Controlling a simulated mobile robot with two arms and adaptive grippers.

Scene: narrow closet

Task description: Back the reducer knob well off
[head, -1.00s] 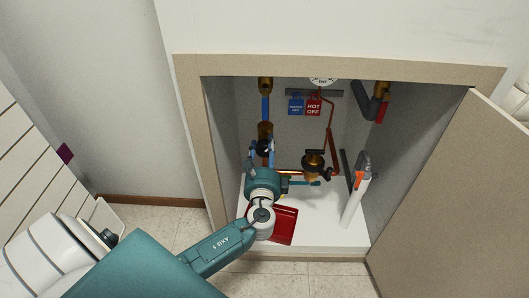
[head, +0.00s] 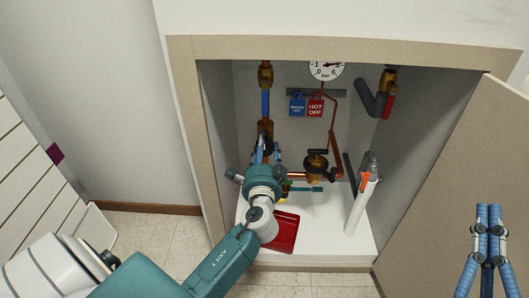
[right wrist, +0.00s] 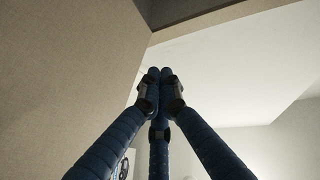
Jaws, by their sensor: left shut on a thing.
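Inside the open cabinet, a brass fitting (head: 265,131) sits on the vertical pipe at the left; a dark knob below it, which I take for the reducer knob, is mostly hidden by my fingers. My left gripper (head: 264,147) reaches up from below with its blue fingers shut around that knob. Its turning position cannot be made out. My right gripper (head: 488,208) is outside the cabinet, in front of the open door, empty, with its blue fingers together. The right wrist view also shows those fingers (right wrist: 157,75) meeting at the tips.
A pressure gauge (head: 326,70) and blue and red tags (head: 315,107) hang at the back. A brass valve (head: 316,166) stands right of my left gripper. A white tube (head: 358,207) leans at the right. A red tray (head: 285,231) lies on the floor. The door (head: 450,175) is open.

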